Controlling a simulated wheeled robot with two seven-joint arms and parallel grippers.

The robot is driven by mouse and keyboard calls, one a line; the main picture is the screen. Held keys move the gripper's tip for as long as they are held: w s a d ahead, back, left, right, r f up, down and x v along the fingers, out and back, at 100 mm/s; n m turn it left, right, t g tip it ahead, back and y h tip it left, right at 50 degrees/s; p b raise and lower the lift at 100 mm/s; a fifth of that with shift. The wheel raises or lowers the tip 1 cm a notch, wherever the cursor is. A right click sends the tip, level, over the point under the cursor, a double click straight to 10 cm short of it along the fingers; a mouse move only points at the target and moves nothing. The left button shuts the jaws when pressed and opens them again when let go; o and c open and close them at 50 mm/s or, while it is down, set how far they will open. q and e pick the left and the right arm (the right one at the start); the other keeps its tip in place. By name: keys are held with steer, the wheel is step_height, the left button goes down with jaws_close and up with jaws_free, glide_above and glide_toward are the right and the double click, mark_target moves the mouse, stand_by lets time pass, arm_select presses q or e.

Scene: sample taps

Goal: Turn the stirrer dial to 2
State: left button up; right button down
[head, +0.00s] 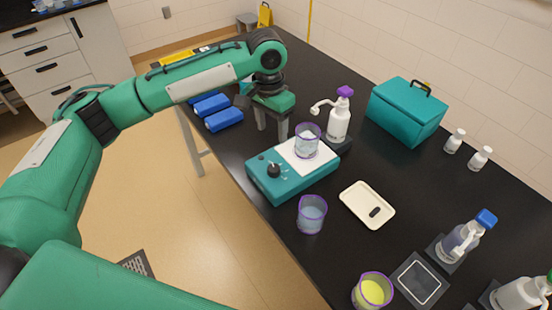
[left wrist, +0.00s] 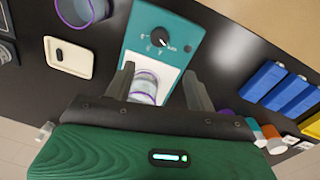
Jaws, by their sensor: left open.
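The stirrer (head: 290,188) is a teal box with a white top plate, standing on the black bench. Its black dial (head: 274,170) is on the front panel; the dial also shows in the left wrist view (left wrist: 159,37), with small white marks around it too small to read. A clear beaker with a purple rim (head: 307,141) stands on the plate. My left gripper (head: 272,137) is open and empty, pointing down behind the stirrer's left side, apart from the dial. In the left wrist view its fingers (left wrist: 158,72) frame the beaker, with the dial beyond. My right gripper is not in view.
A second beaker (head: 312,214) stands in front of the stirrer, and a cream tray (head: 367,205) lies to its right. A purple-topped pump bottle (head: 339,117) stands behind the plate. Blue blocks (head: 223,119) lie at the left edge. A teal box (head: 406,110) is farther back.

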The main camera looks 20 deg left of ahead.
arm_select(q)
steer(key=p, duration=0.1)
glide_above(274, 167)
steer(key=f, duration=0.5)
steer(key=shift+a+f, duration=0.2)
steer(key=shift+f, duration=0.15)
steer(key=f, duration=0.4)
steer(key=f+p, duration=0.1)
steer(key=f, duration=0.2)
steer(key=shift+d+f, duration=0.2)
steer(key=shift+f, duration=0.2)
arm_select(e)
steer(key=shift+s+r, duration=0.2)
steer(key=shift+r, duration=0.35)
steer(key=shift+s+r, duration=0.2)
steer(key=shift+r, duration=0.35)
arm_select(q)
steer(key=shift+c, duration=0.2)
steer(key=c, duration=0.9)
steer(key=shift+r, duration=0.1)
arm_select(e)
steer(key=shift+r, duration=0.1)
